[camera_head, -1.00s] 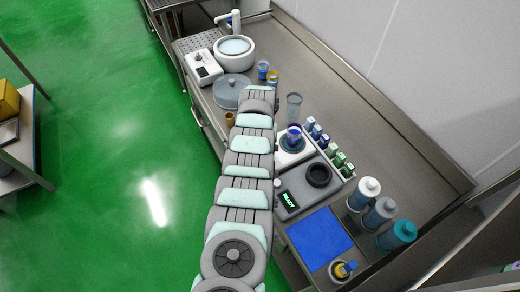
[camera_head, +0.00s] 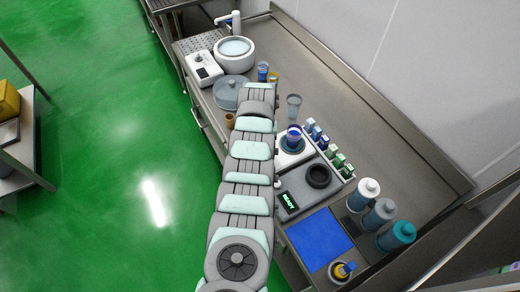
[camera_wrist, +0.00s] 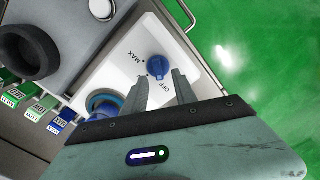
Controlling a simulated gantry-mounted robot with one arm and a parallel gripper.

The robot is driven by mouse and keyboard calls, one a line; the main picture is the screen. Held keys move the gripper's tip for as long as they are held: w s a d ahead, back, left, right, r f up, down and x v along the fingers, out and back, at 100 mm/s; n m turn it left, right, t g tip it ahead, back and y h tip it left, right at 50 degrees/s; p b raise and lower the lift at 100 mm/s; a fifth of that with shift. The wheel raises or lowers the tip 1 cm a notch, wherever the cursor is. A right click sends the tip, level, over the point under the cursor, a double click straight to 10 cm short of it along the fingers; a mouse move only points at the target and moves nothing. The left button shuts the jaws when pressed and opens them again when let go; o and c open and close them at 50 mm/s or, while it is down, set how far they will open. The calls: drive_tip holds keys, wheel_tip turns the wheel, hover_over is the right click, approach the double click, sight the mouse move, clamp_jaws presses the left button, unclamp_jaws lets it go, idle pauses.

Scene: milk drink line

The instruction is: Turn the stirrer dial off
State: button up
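The stirrer (camera_head: 283,158) is a white unit on the bench with a blue-filled cup (camera_head: 294,133) on top. In the wrist view, its blue dial (camera_wrist: 157,67) sits on the white panel (camera_wrist: 125,75) between the printed words MAX and OFF. The exact pointer setting is too small to read. My gripper (camera_wrist: 160,76) is open, with one grey finger on each side and the dial just beyond and between the tips. I see no clear contact. In the head view, my arm hides the dial and gripper.
A dark grey device with a black ring (camera_head: 319,176) and a READY display stands beside the stirrer. Several small labelled cartons (camera_head: 325,143) line its far side. A blue mat (camera_head: 320,238) and bottles (camera_head: 380,213) lie nearer. Green floor is open at left.

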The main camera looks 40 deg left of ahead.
wheel_tip(320, 180, up, 9)
drive_tip(key=shift+f+b, duration=0.15)
drive_tip(key=shift+b, duration=0.25)
idle(0.4)
